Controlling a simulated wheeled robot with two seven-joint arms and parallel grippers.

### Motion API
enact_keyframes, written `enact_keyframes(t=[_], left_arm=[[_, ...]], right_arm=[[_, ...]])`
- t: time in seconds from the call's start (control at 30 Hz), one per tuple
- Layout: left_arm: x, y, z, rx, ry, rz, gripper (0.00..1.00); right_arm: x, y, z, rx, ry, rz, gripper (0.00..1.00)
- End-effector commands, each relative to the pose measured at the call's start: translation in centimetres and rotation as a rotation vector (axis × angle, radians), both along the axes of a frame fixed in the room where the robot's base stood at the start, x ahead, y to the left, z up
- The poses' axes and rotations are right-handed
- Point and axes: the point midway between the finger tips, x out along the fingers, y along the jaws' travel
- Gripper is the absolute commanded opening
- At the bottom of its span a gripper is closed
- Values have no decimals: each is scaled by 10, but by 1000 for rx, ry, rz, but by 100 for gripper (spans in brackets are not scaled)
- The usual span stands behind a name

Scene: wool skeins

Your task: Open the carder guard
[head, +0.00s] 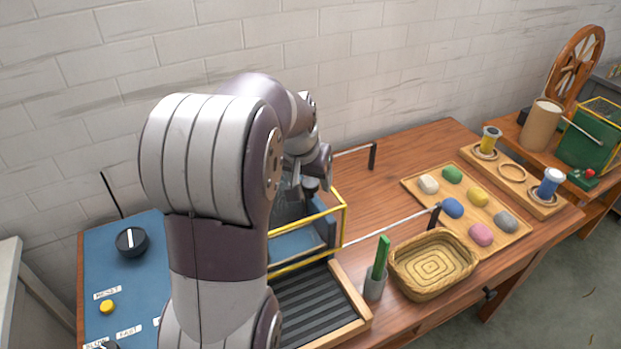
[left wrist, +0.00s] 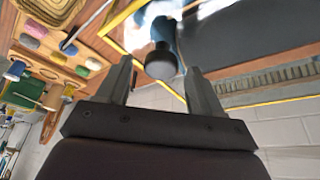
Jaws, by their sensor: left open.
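The carder guard, a clear cover with a yellow frame (head: 345,222), stands on the blue carder (head: 297,243), partly hidden behind my left arm. A dark round knob on a blue mount (left wrist: 160,62) shows in the left wrist view, with yellow frame edges near it. My left gripper (head: 311,184) is over the carder at the guard. In the left wrist view its two fingers (left wrist: 159,72) are apart, with the knob appearing between their tips; I cannot tell whether they touch it. My right gripper is not in view.
A ribbed black tray (head: 310,302) lies in front of the carder. A blue panel with a dial (head: 131,242) is at left.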

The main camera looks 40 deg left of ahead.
Motion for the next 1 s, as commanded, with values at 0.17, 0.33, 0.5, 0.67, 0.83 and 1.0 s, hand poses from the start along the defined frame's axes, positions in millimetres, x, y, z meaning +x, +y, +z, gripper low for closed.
enact_keyframes(t=[0.17,0.33,0.5,0.67,0.83,1.0], left_arm=[[3,1,-7,0,0,0,66],[3,1,-7,0,0,0,66],[3,1,-7,0,-1,1,11],[3,1,-6,0,-1,0,0],[14,-5,-4,0,0,-2,0],[46,-22,-1,0,0,-4,0]], right_arm=[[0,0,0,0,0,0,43],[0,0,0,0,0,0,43],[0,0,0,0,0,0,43],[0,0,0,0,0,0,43],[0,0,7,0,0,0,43],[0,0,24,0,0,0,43]])
